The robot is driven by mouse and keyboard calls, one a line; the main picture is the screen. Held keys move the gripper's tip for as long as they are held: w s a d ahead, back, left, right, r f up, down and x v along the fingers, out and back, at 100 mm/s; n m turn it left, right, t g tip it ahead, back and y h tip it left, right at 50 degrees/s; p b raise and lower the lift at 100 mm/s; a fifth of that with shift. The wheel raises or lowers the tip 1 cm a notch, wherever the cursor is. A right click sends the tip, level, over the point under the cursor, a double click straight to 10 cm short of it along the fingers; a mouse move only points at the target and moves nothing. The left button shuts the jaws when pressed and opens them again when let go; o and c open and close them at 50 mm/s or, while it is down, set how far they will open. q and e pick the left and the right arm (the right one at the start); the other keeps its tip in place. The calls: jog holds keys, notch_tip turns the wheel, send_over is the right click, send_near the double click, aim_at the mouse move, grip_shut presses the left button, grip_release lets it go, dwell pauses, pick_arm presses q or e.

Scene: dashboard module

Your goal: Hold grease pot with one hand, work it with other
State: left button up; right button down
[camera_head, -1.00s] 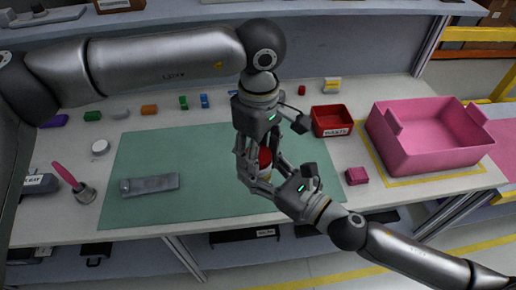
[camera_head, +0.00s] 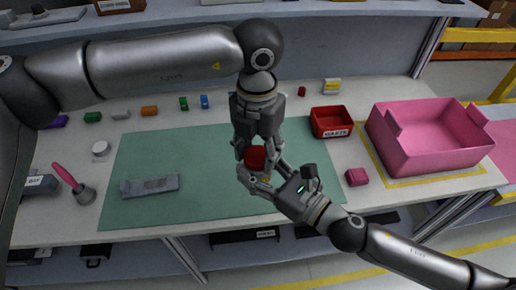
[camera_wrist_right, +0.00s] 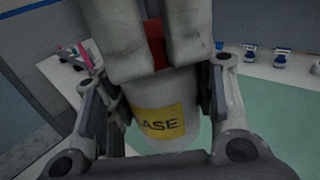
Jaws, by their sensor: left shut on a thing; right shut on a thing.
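The grease pot has a pale grey body (camera_wrist_right: 165,88) with a yellow label reading "ASE" and a red lid (camera_head: 256,158). It is held above the green mat (camera_head: 215,200). My right gripper (camera_head: 262,182) comes from the lower right and is shut around the pot's body; in the right wrist view its fingers flank the body. My left gripper (camera_head: 252,166) points down from above, shut on the red lid. In the right wrist view its two grey fingers cover most of the lid, leaving a red strip (camera_wrist_right: 155,42). Most of the body is hidden in the head view.
A grey metal part (camera_head: 150,186) lies on the mat's left side. A red bin (camera_head: 331,122), a pink tote (camera_head: 425,140) and a pink block (camera_head: 356,177) are at right. Small coloured blocks line the back.

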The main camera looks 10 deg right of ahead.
pick_arm(q)
jog(key=shift+w+r, duration=0.25)
jog(key=shift+r, duration=0.05)
pick_arm(e)
jog(key=shift+s+a+r, duration=0.1)
jog(key=shift+s+a, duration=0.1)
jog(key=shift+s, duration=0.05)
pick_arm(q)
jog(key=shift+r, duration=0.65)
jog(key=shift+s+r, duration=0.1)
jog(key=shift+r, duration=0.1)
pick_arm(e)
jog(key=shift+d, duration=0.1)
jog(key=shift+w, duration=0.15)
pick_arm(q)
jog(key=shift+r, duration=0.15)
